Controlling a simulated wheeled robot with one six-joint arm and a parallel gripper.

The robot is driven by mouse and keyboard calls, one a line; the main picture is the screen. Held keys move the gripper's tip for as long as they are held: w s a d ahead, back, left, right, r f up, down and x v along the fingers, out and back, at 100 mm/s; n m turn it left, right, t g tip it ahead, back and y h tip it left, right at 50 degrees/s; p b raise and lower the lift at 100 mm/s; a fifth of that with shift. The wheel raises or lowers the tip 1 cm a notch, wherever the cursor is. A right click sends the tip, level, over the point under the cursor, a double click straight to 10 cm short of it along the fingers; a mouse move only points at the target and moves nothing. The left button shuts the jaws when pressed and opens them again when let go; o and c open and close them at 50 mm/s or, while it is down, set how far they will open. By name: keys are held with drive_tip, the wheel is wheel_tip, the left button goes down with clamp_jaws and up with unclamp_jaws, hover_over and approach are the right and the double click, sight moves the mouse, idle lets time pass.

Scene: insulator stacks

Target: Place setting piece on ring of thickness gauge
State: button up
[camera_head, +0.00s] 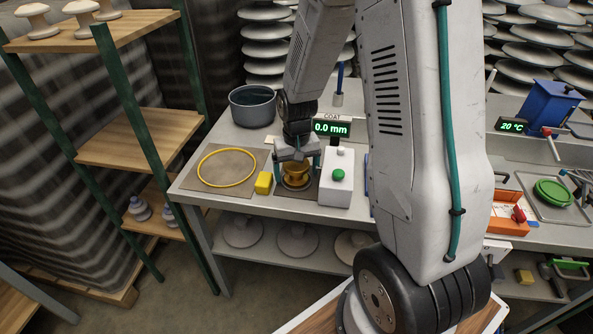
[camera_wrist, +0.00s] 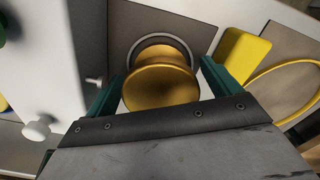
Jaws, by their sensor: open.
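The brass setting piece (camera_head: 295,172) is upright between the fingers of my gripper (camera_head: 297,164). In the wrist view the setting piece (camera_wrist: 160,88) shows its round top, with gaps between it and the green fingers. My gripper is open. The grey ring (camera_wrist: 163,38) of the thickness gauge shows just behind and below the piece; in the head view the ring (camera_head: 296,187) shows around its foot. The piece appears to stand on the ring, but its underside is hidden. The gauge's white box (camera_head: 337,180) with a green button stands right of it; its display (camera_head: 331,128) reads 0.0 mm.
A yellow block (camera_head: 263,183) lies close left of the ring. Further left, a yellow hoop (camera_head: 227,168) lies on a brown mat. A grey pot (camera_head: 252,105) stands behind. An orange box (camera_head: 509,213) and green lid (camera_head: 553,192) are at right.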

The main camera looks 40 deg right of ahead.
wheel_tip(320, 180, up, 11)
drive_tip(key=shift+r, duration=0.2)
drive_tip(key=s+a+r+n, duration=0.1)
drive_tip(key=s+a+r, duration=0.5)
drive_tip(key=s+r, duration=0.3)
drive_tip(key=s+a+r+n, duration=0.1)
drive_tip(key=s+a+r, duration=0.1)
drive_tip(key=s, duration=0.5)
drive_tip(key=s+a+r+n+t, duration=0.1)
drive_tip(key=s+a+r, duration=0.1)
drive_tip(key=s, duration=0.5)
drive_tip(key=shift+s+r+n, duration=0.3)
drive_tip(key=shift+s, duration=0.05)
drive_tip(key=shift+a, duration=0.1)
